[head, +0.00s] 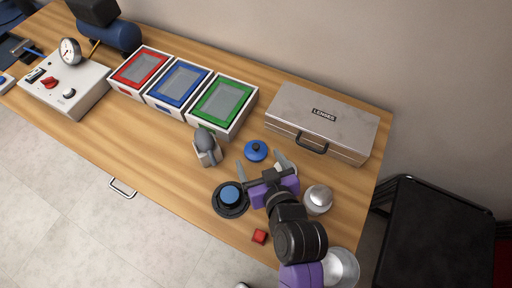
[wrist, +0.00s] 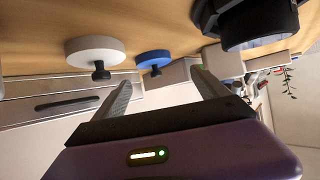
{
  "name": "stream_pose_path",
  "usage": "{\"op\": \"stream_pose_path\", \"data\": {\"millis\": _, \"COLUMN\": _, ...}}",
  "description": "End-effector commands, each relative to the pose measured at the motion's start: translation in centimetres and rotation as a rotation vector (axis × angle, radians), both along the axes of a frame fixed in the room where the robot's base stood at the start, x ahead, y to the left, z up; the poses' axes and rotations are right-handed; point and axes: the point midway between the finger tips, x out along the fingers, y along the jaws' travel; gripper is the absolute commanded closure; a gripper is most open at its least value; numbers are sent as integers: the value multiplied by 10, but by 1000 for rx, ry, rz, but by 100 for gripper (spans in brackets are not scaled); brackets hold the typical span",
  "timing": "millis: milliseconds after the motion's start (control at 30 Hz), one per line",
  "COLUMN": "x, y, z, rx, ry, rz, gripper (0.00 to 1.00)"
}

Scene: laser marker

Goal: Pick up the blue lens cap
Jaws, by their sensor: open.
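The blue lens cap (head: 255,150), a flat disc with a small knob, lies on the wooden table in front of the lens case. It also shows in the wrist view (wrist: 153,58), with a dark knob. My gripper (head: 259,160) is open and empty, with its fingers spread toward the cap. In the wrist view the cap appears between the two fingertips (wrist: 161,79) and a little beyond them, not gripped. A similar white cap (wrist: 95,50) sits beside the blue one; in the head view it seems largely hidden by my gripper.
A black round piece with a blue top (head: 230,197) stands close left of my gripper. A grey device (head: 207,148) is farther left. The lens case (head: 322,117) and red, blue and green trays (head: 180,86) line the back.

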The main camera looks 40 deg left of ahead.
Motion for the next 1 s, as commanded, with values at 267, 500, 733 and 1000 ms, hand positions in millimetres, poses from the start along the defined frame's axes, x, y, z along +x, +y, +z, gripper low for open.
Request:
{"op": "stream_pose_path", "data": {"millis": 267, "x": 19, "y": 17, "z": -14, "rx": 0, "ry": 0, "rz": -1, "gripper": 16}}
{"op": "stream_pose_path", "data": {"millis": 500, "x": 31, "y": 34, "z": -27, "rx": 2, "ry": -1, "rz": -2, "gripper": 16}}
{"op": "stream_pose_path", "data": {"millis": 733, "x": 31, "y": 35, "z": -29, "rx": 1, "ry": -2, "rz": -3, "gripper": 16}}
{"op": "stream_pose_path", "data": {"millis": 1000, "x": 31, "y": 35, "z": -29, "rx": 1, "ry": -2, "rz": -3, "gripper": 59}}
